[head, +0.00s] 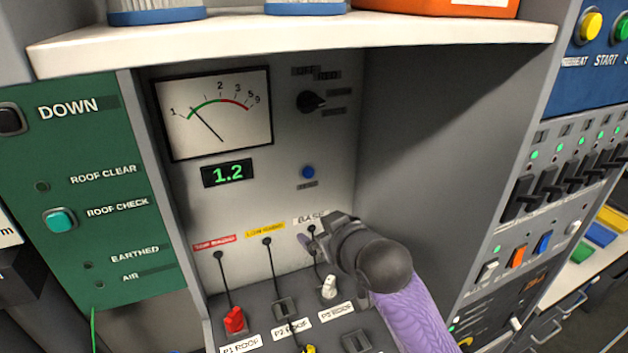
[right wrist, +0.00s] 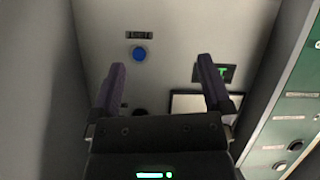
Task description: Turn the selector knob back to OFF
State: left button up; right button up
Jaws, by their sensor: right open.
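The selector knob (head: 312,101) is a black knob at the top right of the recessed grey panel. Small dark labels sit above it and to its right; they are hard to read, and its exact setting is unclear. In the right wrist view, the dark round knob (right wrist: 138,112) shows between the fingers, well beyond them. My right gripper (head: 316,238) is open and empty, below the knob and the blue button (head: 308,172), near the BASE label. Its fingers (right wrist: 162,70) show apart in the right wrist view. My left gripper is not in view.
A meter (head: 214,112) and a green 1.2 display (head: 227,173) are left of the knob. A white shelf (head: 300,38) overhangs the recess; its grey side wall (head: 430,120) stands to the right. Cabled plugs, including a red one (head: 234,320), stand below.

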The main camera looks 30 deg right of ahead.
aim_at(313, 104)
jog(key=w+d+r+t, duration=0.2)
jog(key=r+t, duration=0.1)
jog(key=r, duration=0.6)
jog(key=w+d+r+t, duration=0.1)
jog(key=d+r+t, duration=0.1)
jog(key=r, duration=0.6)
jog(key=shift+h, duration=0.3)
jog(key=w+p, duration=0.1)
jog(key=w, duration=0.9)
jog(key=shift+s, duration=0.1)
